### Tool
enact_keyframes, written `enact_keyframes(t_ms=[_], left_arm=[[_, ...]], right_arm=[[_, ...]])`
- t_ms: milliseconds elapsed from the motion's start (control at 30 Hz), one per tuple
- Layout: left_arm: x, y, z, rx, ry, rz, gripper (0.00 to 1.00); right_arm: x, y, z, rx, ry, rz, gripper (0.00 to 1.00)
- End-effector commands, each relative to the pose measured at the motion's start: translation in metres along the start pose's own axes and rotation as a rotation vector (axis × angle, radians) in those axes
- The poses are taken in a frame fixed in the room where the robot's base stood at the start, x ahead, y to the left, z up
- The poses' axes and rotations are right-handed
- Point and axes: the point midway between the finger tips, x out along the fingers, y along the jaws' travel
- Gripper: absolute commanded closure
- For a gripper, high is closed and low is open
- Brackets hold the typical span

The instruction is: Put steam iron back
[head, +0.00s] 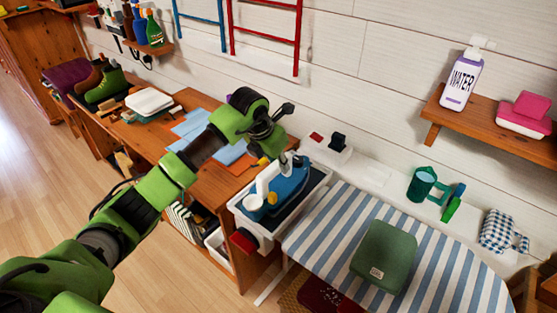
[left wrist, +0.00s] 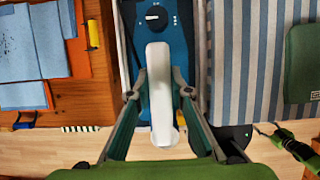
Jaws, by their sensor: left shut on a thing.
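The steam iron (head: 288,187) has a blue body and a white handle. In the head view it is at the white tray with a dark base (head: 310,196), beside the striped ironing board (head: 345,215). I cannot tell whether it rests in the tray or is just above it. My left gripper (head: 283,163) reaches over the iron from the left. In the left wrist view my left gripper (left wrist: 161,92) has a finger on each side of the iron's white handle (left wrist: 160,75) and is shut on it. My right gripper does not show clearly.
Blue sheets (head: 195,125) lie on the wooden desk left of the tray. A white box with a black knob (head: 328,146) stands behind the tray.

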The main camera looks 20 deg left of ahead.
Motion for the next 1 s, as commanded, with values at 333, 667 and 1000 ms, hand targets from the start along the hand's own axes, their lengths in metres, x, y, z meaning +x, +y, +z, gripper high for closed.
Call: enact_keyframes(t_ms=[333,667,1000], left_arm=[[0.002,0.0,-0.001,0.0,0.001,0.0,0.64],[-0.007,0.001,0.0,0.0,-0.001,0.001,0.64],[-0.075,0.001,0.001,0.001,-0.004,0.003,0.64]], right_arm=[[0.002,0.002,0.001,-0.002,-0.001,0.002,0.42],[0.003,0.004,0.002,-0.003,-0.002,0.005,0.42],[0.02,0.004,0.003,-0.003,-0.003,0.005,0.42]])
